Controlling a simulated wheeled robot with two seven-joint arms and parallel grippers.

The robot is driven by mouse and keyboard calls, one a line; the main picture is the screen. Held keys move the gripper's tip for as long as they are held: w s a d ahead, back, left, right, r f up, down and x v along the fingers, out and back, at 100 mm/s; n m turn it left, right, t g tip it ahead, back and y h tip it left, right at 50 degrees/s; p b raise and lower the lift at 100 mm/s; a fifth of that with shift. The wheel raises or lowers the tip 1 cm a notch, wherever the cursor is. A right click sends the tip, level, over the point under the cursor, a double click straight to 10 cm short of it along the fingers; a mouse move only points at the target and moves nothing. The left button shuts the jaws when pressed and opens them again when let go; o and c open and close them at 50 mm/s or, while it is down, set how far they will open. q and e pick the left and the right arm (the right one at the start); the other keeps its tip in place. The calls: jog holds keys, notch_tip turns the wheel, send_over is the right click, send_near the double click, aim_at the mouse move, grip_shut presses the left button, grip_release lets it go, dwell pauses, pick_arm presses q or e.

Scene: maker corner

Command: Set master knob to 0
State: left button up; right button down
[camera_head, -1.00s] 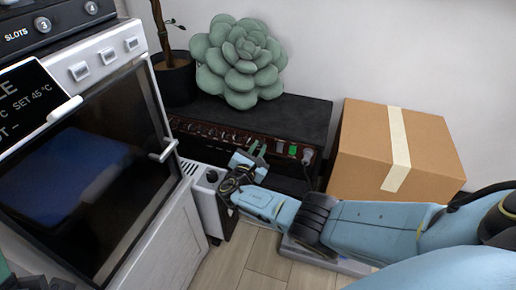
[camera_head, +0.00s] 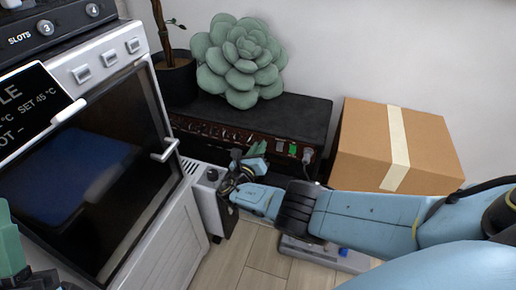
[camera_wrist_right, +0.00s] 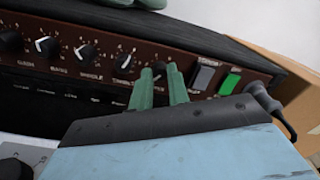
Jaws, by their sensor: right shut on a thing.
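The amplifier (camera_head: 308,115) is a black box with a dark red-brown front panel and a row of black knobs. My right gripper (camera_head: 257,149) reaches its front. In the right wrist view, the green fingers of my right gripper (camera_wrist_right: 160,78) are shut on the rightmost knob of the row (camera_wrist_right: 158,70), just left of the switches, where the master knob appears to be. The fingers partly hide this knob, and its pointer setting and label are not readable. My left gripper (camera_head: 10,243) shows only in part at the lower left edge; its jaw opening is unclear.
A grey switch (camera_wrist_right: 205,76) and a lit green switch (camera_wrist_right: 231,82) sit right of the held knob, with a plugged cable (camera_wrist_right: 262,96) beyond. A cardboard box (camera_head: 395,145) stands right of the amplifier. A white oven-like machine (camera_head: 170,225) stands left. A succulent (camera_head: 238,58) is on top.

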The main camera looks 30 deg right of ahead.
jog(key=shift+a+f+n, duration=0.1)
jog(key=shift+n, duration=0.5)
pick_arm(q)
jog(key=shift+r, duration=0.1)
pick_arm(e)
jog(key=c, duration=1.3)
grip_release()
jog(key=shift+c, duration=0.2)
